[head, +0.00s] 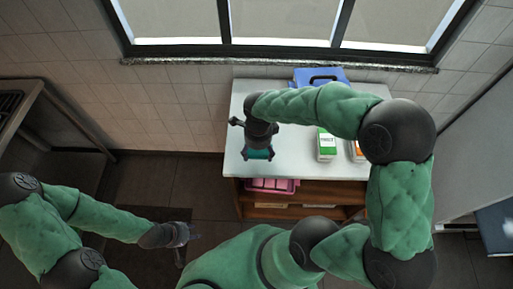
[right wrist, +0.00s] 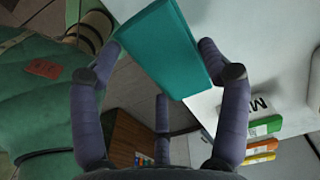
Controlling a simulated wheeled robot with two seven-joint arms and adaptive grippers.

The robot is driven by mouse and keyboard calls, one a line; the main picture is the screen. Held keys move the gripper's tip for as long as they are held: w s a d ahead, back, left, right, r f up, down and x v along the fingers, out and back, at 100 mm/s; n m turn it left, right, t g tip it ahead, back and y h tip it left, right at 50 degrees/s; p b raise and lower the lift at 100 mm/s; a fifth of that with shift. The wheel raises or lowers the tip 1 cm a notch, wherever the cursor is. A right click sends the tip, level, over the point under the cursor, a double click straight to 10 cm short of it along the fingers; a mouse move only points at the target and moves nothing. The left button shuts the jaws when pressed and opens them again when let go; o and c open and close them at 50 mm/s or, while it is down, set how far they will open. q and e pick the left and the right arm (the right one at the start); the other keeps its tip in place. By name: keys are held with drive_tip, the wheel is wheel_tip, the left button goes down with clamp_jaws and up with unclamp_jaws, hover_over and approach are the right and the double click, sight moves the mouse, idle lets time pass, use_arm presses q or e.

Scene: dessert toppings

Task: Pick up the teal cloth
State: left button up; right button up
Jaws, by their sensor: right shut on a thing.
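The teal cloth (right wrist: 165,45) looks like a folded, flat block in the right wrist view, between the fingers of my right gripper (right wrist: 162,50). In the head view a small part of the cloth (head: 258,154) shows below my right gripper (head: 257,143), near the front left of the white tabletop; the rest is hidden by the gripper. My right gripper is shut on the cloth. I cannot tell whether the cloth is clear of the tabletop. My left gripper (head: 185,234) is low over the floor, left of the table, away from the cloth; its fingers are too small to read.
The white tabletop (head: 290,160) holds a white and green carton (head: 326,146), an orange-marked carton (head: 356,150) and a blue case (head: 320,76) at the back. A pink item (head: 270,186) is on the shelf below. The tabletop between cloth and cartons is clear.

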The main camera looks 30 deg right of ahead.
drive_tip(key=s+a+r+p, duration=0.2)
drive_tip(key=s+r, duration=0.4)
drive_tip(key=s, duration=0.4)
drive_tip(key=shift+s+a+r, duration=0.4)
drive_tip(key=shift+a, duration=0.35)
drive_tip(key=o, duration=0.4)
drive_tip(key=c, duration=0.3)
drive_tip(key=shift+w, duration=0.15)
